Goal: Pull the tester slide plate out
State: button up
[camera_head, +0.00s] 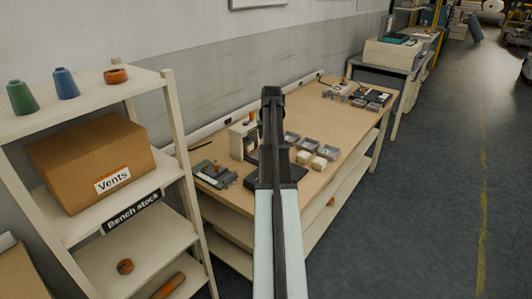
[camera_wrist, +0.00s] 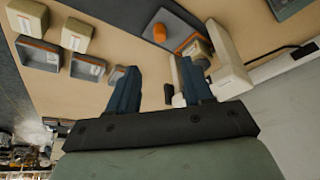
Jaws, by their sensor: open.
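The tester appears to be the cream upright unit (camera_head: 243,137) with an orange part on the bench, partly hidden behind my arm in the head view. In the wrist view its cream body (camera_wrist: 228,55) stands beside a dark grey plate or tray (camera_wrist: 150,12) with an orange knob-like part (camera_wrist: 184,34). I cannot tell for sure which part is the slide plate. My gripper (camera_wrist: 160,75) is open, its two dark blue fingers apart with nothing between them. It hangs above the bench near the tester; I see no contact.
The wooden bench (camera_head: 330,120) carries several small grey bins (camera_head: 308,144), cream blocks (camera_head: 303,157) and a green-grey device (camera_head: 213,173). A shelf (camera_head: 85,110) with a Vents box (camera_head: 92,163) stands left. The wall is behind; open floor (camera_head: 430,190) lies right.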

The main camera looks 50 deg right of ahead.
jog(key=x, duration=1.3)
jog(key=shift+d+f, duration=0.1)
jog(key=shift+f, duration=0.2)
grip_shut()
